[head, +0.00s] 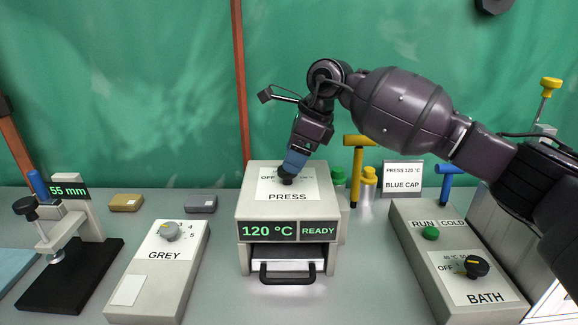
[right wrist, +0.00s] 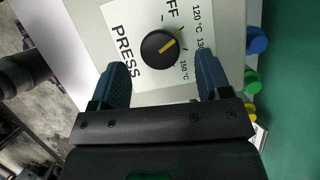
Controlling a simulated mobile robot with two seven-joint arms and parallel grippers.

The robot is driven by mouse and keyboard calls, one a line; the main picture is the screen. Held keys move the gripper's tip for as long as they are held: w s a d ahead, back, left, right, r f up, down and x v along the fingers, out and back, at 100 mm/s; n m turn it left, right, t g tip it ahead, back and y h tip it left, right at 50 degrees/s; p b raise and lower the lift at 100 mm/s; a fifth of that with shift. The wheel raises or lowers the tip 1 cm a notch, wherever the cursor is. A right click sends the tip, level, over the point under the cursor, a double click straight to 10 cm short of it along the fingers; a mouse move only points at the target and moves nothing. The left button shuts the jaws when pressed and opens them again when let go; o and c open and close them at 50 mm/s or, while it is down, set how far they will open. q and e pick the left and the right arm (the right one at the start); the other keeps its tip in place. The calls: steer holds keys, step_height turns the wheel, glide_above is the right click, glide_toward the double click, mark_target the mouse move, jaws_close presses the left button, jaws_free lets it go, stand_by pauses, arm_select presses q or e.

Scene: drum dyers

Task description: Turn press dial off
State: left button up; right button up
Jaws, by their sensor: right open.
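The press (head: 288,229) is a grey box with a lit screen reading 120 °C READY. Its black dial (head: 287,179) sits on the top plate, which is lettered OFF and PRESS. In the right wrist view the dial (right wrist: 160,48) has a yellow pointer slanting to the upper right, towards the 120 °C marking rather than OFF. My right gripper (head: 293,164) comes down over the dial from above. In the right wrist view its blue fingers (right wrist: 163,75) are open on either side, with the dial just ahead of the gap; I see no contact. My left gripper is not in view.
A black handle (head: 287,274) sticks out at the press's front. The GREY box (head: 158,270) stands left, the BATH box (head: 455,260) right. Yellow and green capped bottles (head: 368,185) and a BLUE CAP sign (head: 402,179) stand behind right. A black-based gauge (head: 68,275) is far left.

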mark_target(287, 176)
steer(key=shift+x, duration=1.1)
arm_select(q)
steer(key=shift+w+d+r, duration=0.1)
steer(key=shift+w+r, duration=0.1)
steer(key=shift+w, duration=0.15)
arm_select(e)
steer(key=shift+a+f, duration=0.25)
steer(key=shift+f, duration=0.2)
steer(key=shift+c, duration=0.5)
